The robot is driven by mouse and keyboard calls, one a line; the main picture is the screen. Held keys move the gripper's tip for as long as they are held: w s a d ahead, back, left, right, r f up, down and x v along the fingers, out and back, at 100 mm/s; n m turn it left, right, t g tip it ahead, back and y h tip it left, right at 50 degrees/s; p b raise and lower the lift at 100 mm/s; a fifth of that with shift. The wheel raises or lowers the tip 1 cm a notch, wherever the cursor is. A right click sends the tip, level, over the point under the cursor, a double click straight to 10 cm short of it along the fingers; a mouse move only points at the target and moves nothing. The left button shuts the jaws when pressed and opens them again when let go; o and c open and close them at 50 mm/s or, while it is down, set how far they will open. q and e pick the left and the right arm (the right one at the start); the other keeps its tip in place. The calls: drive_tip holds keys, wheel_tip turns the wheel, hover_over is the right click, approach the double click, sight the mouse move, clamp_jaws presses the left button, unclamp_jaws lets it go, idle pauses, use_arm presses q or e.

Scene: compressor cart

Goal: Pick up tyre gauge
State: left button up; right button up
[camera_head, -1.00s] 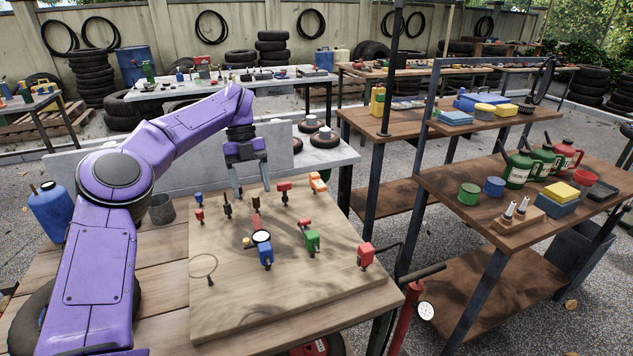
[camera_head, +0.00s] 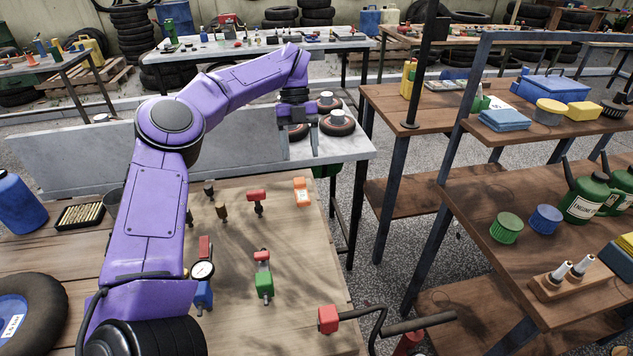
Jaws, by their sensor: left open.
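A gauge with a round white dial (camera_head: 203,270) lies on the wooden board (camera_head: 285,325), beside my left forearm. A red part lies just behind the dial and a blue part (camera_head: 202,295) just in front; I cannot tell whether these belong to it. My left gripper (camera_head: 299,145) is open and empty, fingers pointing down. It is beyond the far end of the board in the picture, well away from the dial, with small wheels behind it. My left arm hides the board's left part. My right gripper is not in view.
A brown shelf with green cans (camera_head: 585,198) stands at right.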

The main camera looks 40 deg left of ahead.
sight(300, 182)
use_arm(q)
drive_tip(key=s+f, duration=0.1)
drive_tip(key=s+d+f, duration=0.1)
drive_tip(key=s+f, duration=0.1)
drive_tip(key=shift+f, duration=0.1)
drive_tip(key=f, duration=0.3)
drive_tip(key=d+f, duration=0.1)
drive_tip(key=shift+w+f, duration=0.35)
drive_tip(key=shift+w, duration=0.05)
drive_tip(key=shift+s+d+f, duration=0.1)
drive_tip(key=shift+s+f, duration=0.2)
drive_tip(key=shift+f, duration=0.05)
drive_tip(key=c, duration=1)
